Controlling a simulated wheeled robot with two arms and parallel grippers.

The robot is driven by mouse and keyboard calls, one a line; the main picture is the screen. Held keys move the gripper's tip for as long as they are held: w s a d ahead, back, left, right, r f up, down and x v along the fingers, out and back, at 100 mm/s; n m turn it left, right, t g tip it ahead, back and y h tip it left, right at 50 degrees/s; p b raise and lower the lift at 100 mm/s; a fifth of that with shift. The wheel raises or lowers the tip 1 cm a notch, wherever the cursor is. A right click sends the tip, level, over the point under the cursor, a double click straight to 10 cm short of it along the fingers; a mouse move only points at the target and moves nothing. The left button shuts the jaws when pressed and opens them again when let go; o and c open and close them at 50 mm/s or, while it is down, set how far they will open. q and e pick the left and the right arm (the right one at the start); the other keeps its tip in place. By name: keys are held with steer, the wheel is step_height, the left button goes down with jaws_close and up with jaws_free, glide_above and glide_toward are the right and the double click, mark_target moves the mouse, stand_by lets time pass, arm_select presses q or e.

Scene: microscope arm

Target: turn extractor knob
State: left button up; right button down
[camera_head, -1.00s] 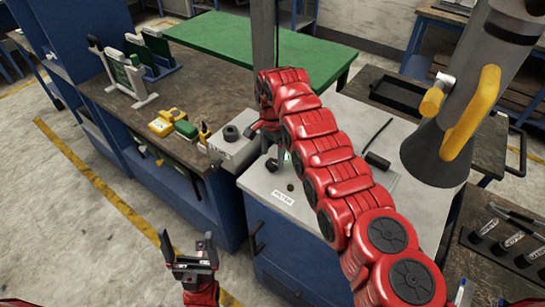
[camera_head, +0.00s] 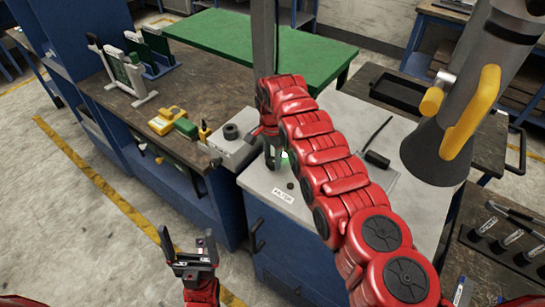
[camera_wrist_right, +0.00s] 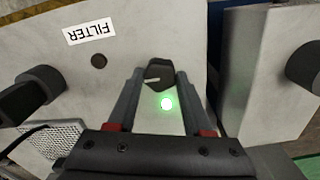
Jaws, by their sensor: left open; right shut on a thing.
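In the right wrist view, a small black knob (camera_wrist_right: 158,72) with a pale pointer mark sits on the light grey top of a cabinet. My right gripper (camera_wrist_right: 157,76) is shut on it, one dark finger on each side. A small green light (camera_wrist_right: 167,103) glows beside the knob, between the fingers. In the head view my right gripper (camera_head: 272,160) points down at the cabinet top (camera_head: 310,206), and my red arm partly covers that area; the knob is hidden there. My left gripper (camera_head: 188,240) is open and empty, low in front of the cabinets, away from the knob.
A FILTER label (camera_wrist_right: 89,31) and a dark round hole (camera_wrist_right: 98,61) lie near the knob. A grey box with a black round part (camera_head: 231,132) stands to the left. The grey extractor hood (camera_head: 437,150) with yellow handles hangs at the right. Floor at the left is clear.

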steer(key=shift+f+n+b, duration=0.2)
steer(key=shift+n+b, duration=0.3)
steer(key=shift+b, duration=0.25)
steer(key=n+b, duration=0.4)
steer(key=shift+f+b, duration=0.1)
steer(key=shift+b, duration=0.3)
steer(key=shift+n+b, duration=0.7)
steer(key=shift+n, duration=0.3)
steer(key=shift+r+n+b, duration=0.2)
steer(key=shift+n+b, duration=0.2)
steer(key=shift+n, duration=0.4)
steer(key=n, duration=0.3)
steer(key=shift+r+n, duration=0.1)
steer(key=shift+n, duration=0.3)
steer(key=n, duration=0.5)
steer(key=shift+n, duration=0.4)
steer(key=shift+c, duration=1.5)
jaws_free()
